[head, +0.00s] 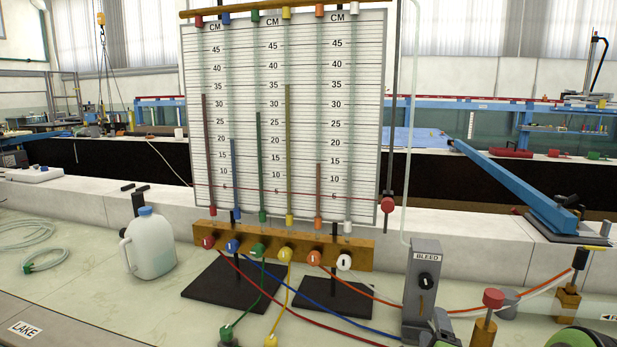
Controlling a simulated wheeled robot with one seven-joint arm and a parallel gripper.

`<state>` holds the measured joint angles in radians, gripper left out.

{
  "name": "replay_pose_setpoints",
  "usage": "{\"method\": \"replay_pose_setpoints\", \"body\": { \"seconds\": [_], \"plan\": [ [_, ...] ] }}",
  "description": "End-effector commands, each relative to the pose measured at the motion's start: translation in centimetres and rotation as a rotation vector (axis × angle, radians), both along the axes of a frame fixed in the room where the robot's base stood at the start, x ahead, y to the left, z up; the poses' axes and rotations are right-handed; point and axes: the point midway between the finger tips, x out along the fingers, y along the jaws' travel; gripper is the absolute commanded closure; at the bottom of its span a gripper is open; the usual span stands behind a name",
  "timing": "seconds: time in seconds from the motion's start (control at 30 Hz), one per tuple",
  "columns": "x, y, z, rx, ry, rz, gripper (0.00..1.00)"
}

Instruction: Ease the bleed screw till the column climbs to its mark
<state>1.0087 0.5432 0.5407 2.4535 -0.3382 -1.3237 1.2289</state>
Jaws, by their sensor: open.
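The bleed block (421,315) is a grey upright box labelled BLEED, right of the gauge board. Its black round screw knob (424,281) faces me and carries a pale line. The white gauge board (327,120) has several tubes with coloured columns standing at different heights against CM scales. The yellow column (288,150) is the tallest, near 35; the orange column (318,190) is low. A thin red line (290,193) crosses the board near 5.
A brass manifold (300,248) with coloured caps stands below the board; hoses run from it across the bench. A white jug (150,243) is at left. A red-topped post (492,300) stands close right of the bleed block. A blue beam (520,185) lies behind.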

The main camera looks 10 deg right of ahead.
Motion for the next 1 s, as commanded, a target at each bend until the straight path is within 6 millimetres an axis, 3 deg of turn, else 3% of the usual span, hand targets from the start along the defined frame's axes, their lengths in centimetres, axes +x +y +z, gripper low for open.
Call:
{"method": "replay_pose_setpoints", "body": {
  "seconds": [0.67, 0.77, 1.0],
  "plan": [
    [0.05, -0.02, -0.01, -0.022, 0.01, 0.0, 0.35],
    [0.25, -0.06, 0.0, -0.16, 0.078, 0.001, 0.35],
    [0.98, -0.53, 0.05, -0.779, 0.376, 0.002, 0.35]
  ]
}}
